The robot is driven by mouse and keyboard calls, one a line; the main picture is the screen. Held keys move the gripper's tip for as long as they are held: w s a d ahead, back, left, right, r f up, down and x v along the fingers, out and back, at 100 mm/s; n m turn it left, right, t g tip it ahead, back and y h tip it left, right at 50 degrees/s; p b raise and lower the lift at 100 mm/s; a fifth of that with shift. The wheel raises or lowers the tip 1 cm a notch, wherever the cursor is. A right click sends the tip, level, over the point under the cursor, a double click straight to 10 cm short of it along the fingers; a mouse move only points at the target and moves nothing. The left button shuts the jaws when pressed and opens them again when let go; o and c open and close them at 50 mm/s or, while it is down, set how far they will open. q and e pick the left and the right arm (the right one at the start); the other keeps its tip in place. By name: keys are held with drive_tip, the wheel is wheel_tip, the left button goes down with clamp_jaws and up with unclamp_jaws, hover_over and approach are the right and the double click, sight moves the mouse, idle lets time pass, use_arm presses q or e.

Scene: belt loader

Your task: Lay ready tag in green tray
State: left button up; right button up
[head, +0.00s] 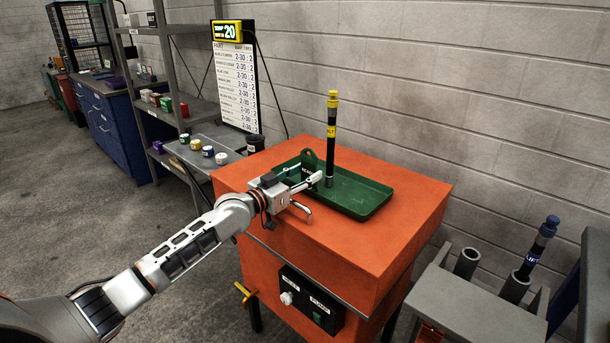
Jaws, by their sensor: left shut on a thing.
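The green tray (358,207) lies on top of an orange cabinet. A small green tag (308,160) with white lettering, partly readable as "REA", stands up at the tray's left end. My left gripper (312,181) reaches in from the left over that end and is shut on the tag. Its fingers hide the tag's lower part, so I cannot tell whether the tag touches the tray floor. My right gripper is not in view.
A black rod (331,140) with yellow bands stands upright at the tray. The orange cabinet (400,240) has bare top around the tray. A grey holder (480,307) with a blue-topped rod (537,248) stands at right. Shelves and a parts board (236,88) stand behind left.

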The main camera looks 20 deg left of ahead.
use_arm(q)
drive_tip(key=o, duration=1.1)
drive_tip(key=shift+f, duration=0.15)
drive_tip(key=shift+c, duration=0.2)
drive_tip(key=shift+s, duration=0.1)
drive_tip(key=v, duration=0.6)
drive_tip(key=p+v, duration=0.1)
drive_tip(key=v, duration=0.4)
drive_tip(key=shift+s+a+r+p, duration=0.15)
drive_tip(key=shift+s+r+p, duration=0.15)
drive_tip(key=shift+s, duration=0.1)
drive_tip(key=shift+f, duration=0.1)
